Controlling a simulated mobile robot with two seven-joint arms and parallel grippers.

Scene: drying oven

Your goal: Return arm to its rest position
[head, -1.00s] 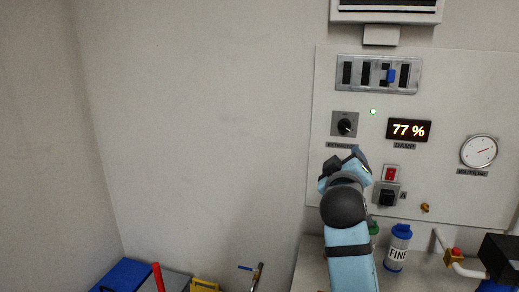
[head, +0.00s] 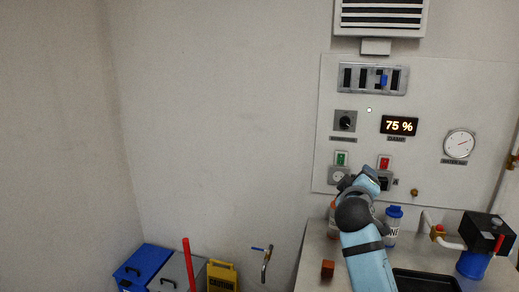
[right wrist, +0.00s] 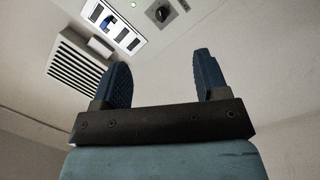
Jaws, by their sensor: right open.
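My right arm rises from the bottom right in the head view, in front of the bench and the lower control panel (head: 345,75). Its gripper fingers are hidden behind the arm links there. In the right wrist view my right gripper (right wrist: 160,80) is open, with two blue fingers wide apart and nothing between them. The slider plate (right wrist: 115,22), a dark knob (right wrist: 160,12) and the wall vent (right wrist: 75,68) show beyond the fingers. My left gripper is not in view.
A bench (head: 312,262) holds a small brown block (head: 327,269), a blue-capped bottle (head: 392,228) and a black tray (head: 425,281). A pipe with a black box (head: 486,231) stands at right. Blue (head: 143,268) and grey bins and a yellow sign (head: 222,277) stand lower left. The wall area left of the panel is clear.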

